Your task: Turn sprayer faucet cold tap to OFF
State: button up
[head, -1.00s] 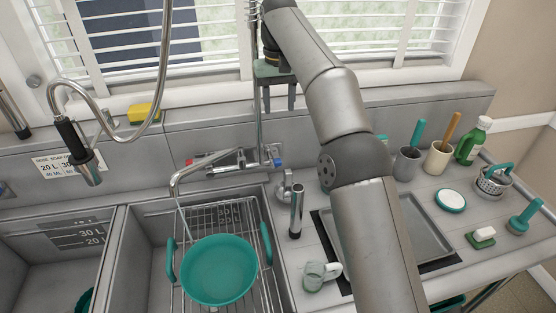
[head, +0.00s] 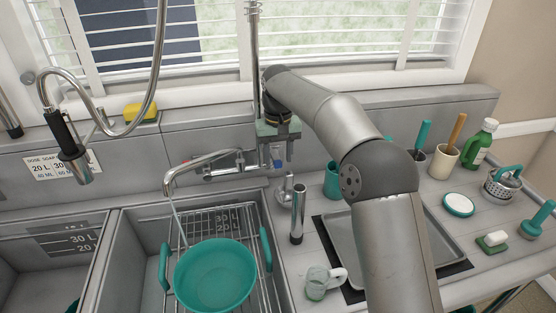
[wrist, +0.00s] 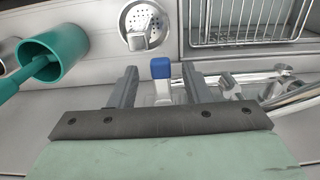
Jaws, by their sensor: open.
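The cold tap of the sprayer faucet has a blue end (head: 276,164) and sits at the right of the wall-mounted faucet body (head: 225,168). In the wrist view the blue-capped tap (wrist: 161,70) stands between my two open fingers, with a gap visible on each side. My gripper (head: 276,152) is open and empty, pointing down over the tap. The spout (head: 195,163) reaches left over the middle basin, and a thin stream seems to fall from it. The sprayer head (head: 72,155) hangs at the left on its hose. The faucet's far side is partly hidden.
A teal pot (head: 215,275) sits on a wire rack in the basin. A teal cup (head: 332,180) is near my arm. The riser pipe (head: 255,70) rises close behind my gripper.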

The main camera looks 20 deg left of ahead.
jog(key=shift+f, duration=0.65)
grip_shut()
jog(key=shift+r, duration=0.1)
jog(key=w+d+n+p, duration=0.2)
jog(key=w+n+p, duration=0.5)
jog(key=n+p, duration=0.5)
jog(key=shift+n, duration=2.2)
jog(key=shift+d, duration=0.1)
